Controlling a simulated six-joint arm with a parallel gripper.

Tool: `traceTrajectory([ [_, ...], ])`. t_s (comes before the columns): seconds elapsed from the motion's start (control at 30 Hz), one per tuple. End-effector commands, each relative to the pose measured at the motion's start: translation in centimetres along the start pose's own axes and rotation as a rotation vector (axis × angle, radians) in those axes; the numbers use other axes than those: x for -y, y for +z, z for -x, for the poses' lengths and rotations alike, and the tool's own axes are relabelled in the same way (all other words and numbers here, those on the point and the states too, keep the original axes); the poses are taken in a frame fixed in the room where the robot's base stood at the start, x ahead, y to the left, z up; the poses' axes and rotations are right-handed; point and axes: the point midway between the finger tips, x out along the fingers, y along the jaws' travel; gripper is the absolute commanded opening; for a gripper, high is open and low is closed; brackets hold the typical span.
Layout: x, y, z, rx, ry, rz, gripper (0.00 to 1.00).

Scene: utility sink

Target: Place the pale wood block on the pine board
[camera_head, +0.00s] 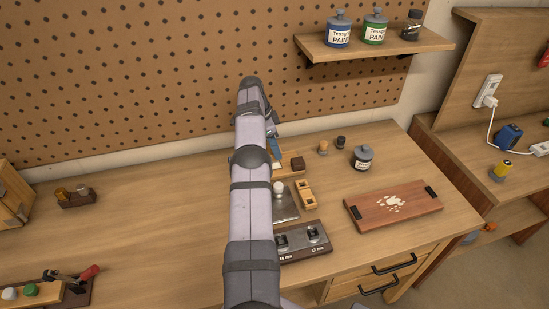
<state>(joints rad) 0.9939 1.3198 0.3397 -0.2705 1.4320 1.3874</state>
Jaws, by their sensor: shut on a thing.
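My gripper (273,149) shows only in part as a blue-grey piece beyond the right side of my arm, over the back middle of the workbench. It is shut on what seems to be the pale wood block, but my arm hides the jaws and the block. The pine board (286,171) lies flat just below my gripper, its left part hidden by my arm. A dark brown block (297,163) sits on its right part. I cannot tell whether the held block touches the board.
A yellow slotted wood piece (304,194), a grey plate (287,208) and a dark fixture (305,242) lie in front of the board. A jar (362,158) and a red-brown board (394,205) with dark ends stand right. The bench at left centre is clear.

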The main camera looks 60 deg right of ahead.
Motion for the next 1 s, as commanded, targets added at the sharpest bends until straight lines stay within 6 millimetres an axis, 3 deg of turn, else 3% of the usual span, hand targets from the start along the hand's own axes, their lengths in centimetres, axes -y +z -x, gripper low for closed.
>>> traceTrajectory([
  [0.4,0.0,1.0,-3.7,0.0,0.002,0.001,0.09],
  [0.83,0.0,1.2,-4.3,0.0,0.0,0.0,0.09],
  [0.87,0.0,1.2,-4.3,0.0,0.0,0.0,0.37],
  [0.9,0.0,1.2,-4.2,0.0,0.0,0.0,0.46],
  [0.93,0.0,1.2,-4.2,0.0,0.0,0.0,0.53],
  [1.0,0.0,1.2,-4.2,0.0,0.0,0.0,0.53],
])
